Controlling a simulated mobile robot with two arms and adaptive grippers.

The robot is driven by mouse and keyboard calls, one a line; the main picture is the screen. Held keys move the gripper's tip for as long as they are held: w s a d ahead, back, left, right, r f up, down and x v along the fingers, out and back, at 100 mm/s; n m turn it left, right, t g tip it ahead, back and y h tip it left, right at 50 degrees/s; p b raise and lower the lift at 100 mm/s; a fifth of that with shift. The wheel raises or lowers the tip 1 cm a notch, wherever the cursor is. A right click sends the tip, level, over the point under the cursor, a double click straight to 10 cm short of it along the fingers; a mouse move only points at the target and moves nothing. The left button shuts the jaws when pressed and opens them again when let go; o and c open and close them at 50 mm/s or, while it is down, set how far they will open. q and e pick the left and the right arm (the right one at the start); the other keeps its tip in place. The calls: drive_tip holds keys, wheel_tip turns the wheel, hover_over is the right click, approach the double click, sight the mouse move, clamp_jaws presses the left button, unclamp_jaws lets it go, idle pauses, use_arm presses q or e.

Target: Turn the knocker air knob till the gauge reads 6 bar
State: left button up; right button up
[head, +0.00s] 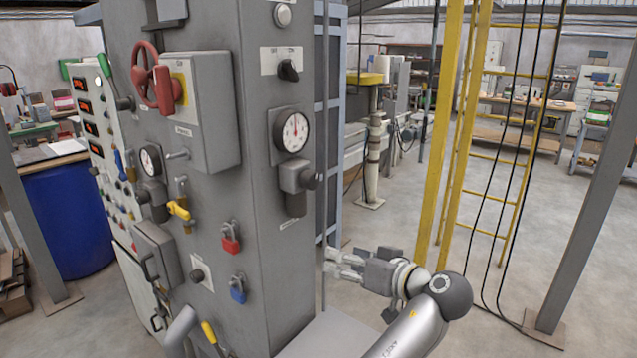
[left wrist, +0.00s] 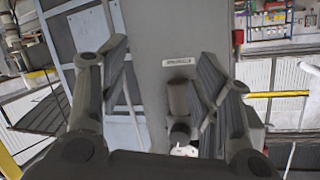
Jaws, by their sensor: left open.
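The knocker air regulator (head: 294,188) is a grey block on the right face of the cabinet, with a dark round knob (head: 313,179) sticking out to the right. Above it a round white gauge (head: 294,132) has its needle pointing roughly up; its numbers are too small to read. My left gripper (head: 336,264) is open and empty, below and right of the knob, apart from it. In the left wrist view, the open left fingers (left wrist: 160,62) frame the cabinet face, with the regulator (left wrist: 181,98) beyond, near the right finger and partly hidden. My right gripper is out of view.
A black selector switch (head: 288,70) sits above the gauge. The left cabinet face carries a red handwheel (head: 144,75), a yellow valve handle (head: 179,210), and red (head: 230,238) and blue padlocks. A yellow ladder (head: 455,130) stands behind my gripper, with open floor to the right.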

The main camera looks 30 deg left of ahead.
sight(315, 182)
use_arm(q)
wheel_tip(315, 182, up, 15)
drive_tip(key=d+n+g+y, duration=0.2)
drive_tip(key=n+y, duration=0.2)
drive_tip(key=n, duration=0.1)
drive_tip(key=a+p, duration=0.1)
drive_tip(key=a, duration=0.2)
drive_tip(key=w+a+p, duration=0.1)
drive_tip(key=a+p, duration=0.1)
drive_tip(key=a, duration=0.1)
drive_tip(key=w+a+p, duration=0.1)
drive_tip(key=a+p, duration=0.1)
drive_tip(key=a, duration=0.1)
drive_tip(key=shift+a+f, duration=0.1)
drive_tip(key=shift+a, duration=0.3)
drive_tip(key=shift+w+a+f, duration=0.1)
drive_tip(key=shift+a+f, duration=0.05)
drive_tip(key=shift+a, duration=0.4)
drive_tip(key=c, duration=1)
drive_tip(key=shift+c, duration=0.2)
